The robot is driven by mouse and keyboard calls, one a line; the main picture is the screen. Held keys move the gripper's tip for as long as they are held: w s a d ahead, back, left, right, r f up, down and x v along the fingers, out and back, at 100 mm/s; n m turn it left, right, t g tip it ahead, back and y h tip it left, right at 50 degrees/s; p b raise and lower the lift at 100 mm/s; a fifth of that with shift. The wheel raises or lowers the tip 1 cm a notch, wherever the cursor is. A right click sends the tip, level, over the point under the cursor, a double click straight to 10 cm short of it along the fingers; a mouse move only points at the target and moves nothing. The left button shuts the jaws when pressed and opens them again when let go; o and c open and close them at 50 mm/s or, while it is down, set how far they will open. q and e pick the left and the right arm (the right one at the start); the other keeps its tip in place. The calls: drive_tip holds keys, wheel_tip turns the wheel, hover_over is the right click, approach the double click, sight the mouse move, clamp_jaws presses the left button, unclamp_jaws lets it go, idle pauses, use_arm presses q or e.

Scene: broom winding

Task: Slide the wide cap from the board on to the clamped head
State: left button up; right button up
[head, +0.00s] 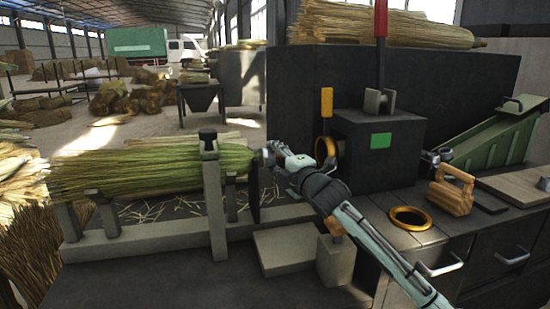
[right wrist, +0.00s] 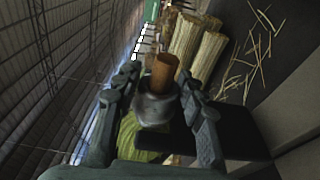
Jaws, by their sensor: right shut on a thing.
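The clamped head (head: 150,165), a bundle of green-yellow straw, lies level in a wooden clamp frame (head: 215,200). My right gripper (head: 268,153) is at the bundle's right end, its arm reaching in from the lower right. In the right wrist view the gripper (right wrist: 158,85) is shut on a grey, cup-shaped piece that looks like the wide cap (right wrist: 155,108). A reddish-brown cylinder (right wrist: 165,72) stands out of it. Green straw (right wrist: 128,135) shows just below. Whether the cap touches or surrounds the straw is hidden. My left gripper is not in view.
A dark upright plate (head: 254,185) stands beside the bundle's end. On the bench are a pale block (head: 286,250), a gold ring (head: 410,218) and a wooden block with a handle (head: 451,190). A dark machine (head: 380,160) stands behind my right arm.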

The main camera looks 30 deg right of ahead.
drive_tip(key=o, duration=0.9)
drive_tip(key=s, duration=1.2)
drive_tip(key=shift+a, duration=0.25)
drive_tip(key=shift+f, duration=0.1)
